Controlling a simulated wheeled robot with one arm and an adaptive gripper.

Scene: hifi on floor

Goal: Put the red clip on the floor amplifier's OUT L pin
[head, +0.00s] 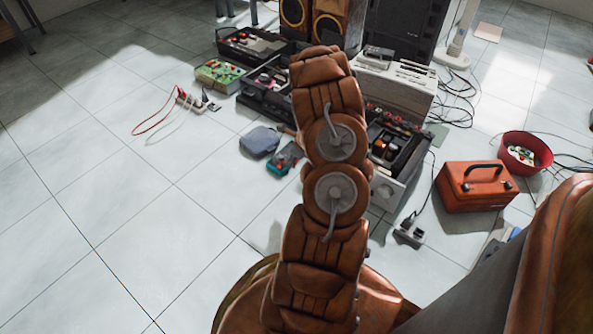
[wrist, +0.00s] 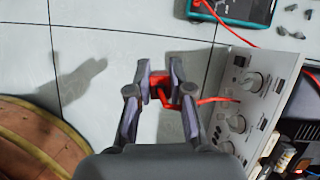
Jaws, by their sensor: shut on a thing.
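My gripper (wrist: 160,82) shows in the wrist view with its two fingers closed around the red clip (wrist: 162,92). A red lead runs from the clip to the right, over the edge of a pale panel. That panel, with knobs and small dark fittings, belongs to a unit that looks like the floor amplifier (wrist: 243,97); it lies right of my gripper. In the head view the open-topped unit (head: 387,188) stands right of my arm, partly covered by it. My gripper is hidden behind my arm there. I cannot make out the OUT L pin.
A teal-edged meter (wrist: 240,8) lies beyond the gripper; it also shows in the head view (head: 285,158) near a blue-grey case (head: 260,141). An orange toolbox (head: 477,187), red bowl (head: 525,152) and power strip (head: 409,233) are right.

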